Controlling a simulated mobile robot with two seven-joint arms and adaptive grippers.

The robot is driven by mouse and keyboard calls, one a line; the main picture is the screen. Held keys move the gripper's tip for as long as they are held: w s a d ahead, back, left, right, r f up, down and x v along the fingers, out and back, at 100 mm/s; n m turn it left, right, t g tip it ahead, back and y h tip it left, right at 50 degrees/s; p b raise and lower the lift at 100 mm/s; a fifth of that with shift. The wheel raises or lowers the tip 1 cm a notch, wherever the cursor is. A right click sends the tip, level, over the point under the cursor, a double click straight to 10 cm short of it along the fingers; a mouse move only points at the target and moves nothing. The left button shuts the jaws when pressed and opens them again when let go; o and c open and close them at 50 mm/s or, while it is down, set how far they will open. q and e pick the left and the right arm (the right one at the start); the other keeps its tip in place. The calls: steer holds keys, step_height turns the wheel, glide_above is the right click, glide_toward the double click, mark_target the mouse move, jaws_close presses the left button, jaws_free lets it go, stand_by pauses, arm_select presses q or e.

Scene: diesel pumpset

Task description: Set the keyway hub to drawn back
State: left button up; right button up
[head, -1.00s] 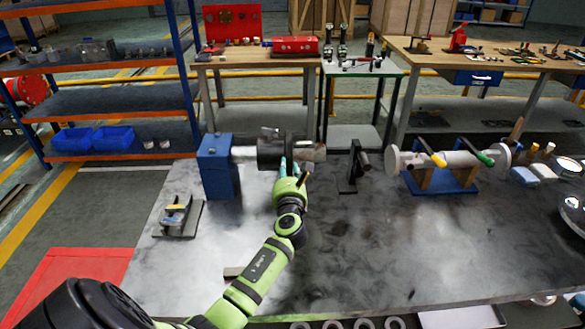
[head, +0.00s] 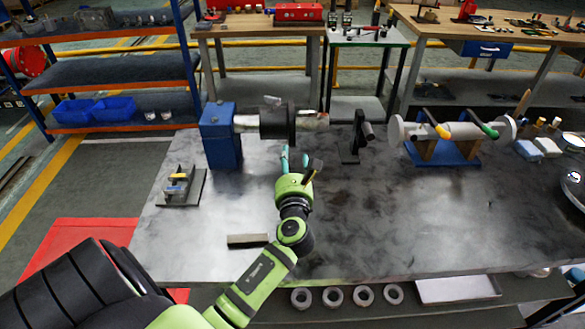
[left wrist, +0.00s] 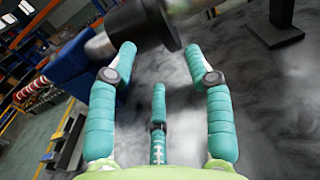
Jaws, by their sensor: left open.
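The keyway hub (head: 274,121) is a dark cylinder with a wider flange at its right end, on a pale horizontal shaft (head: 247,121) that comes out of a blue block (head: 221,138). The shaft shows again to the right of the hub. My left gripper (head: 291,158) is in front of and below the hub, apart from it, with its teal fingers pointing toward it. In the left wrist view the gripper (left wrist: 160,58) is open with nothing between its fingers, and the dark hub (left wrist: 135,27) lies just beyond the fingertips. My right gripper is not in view.
A black stand (head: 354,143) stands right of the shaft's end. A blue cradle (head: 440,152) with a grey roller is further right. A small fixture (head: 182,187) sits at the left and a grey bar (head: 248,240) near the front. The middle of the table is clear.

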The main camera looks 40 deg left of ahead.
arm_select(q)
steer(key=shift+v, duration=1.3)
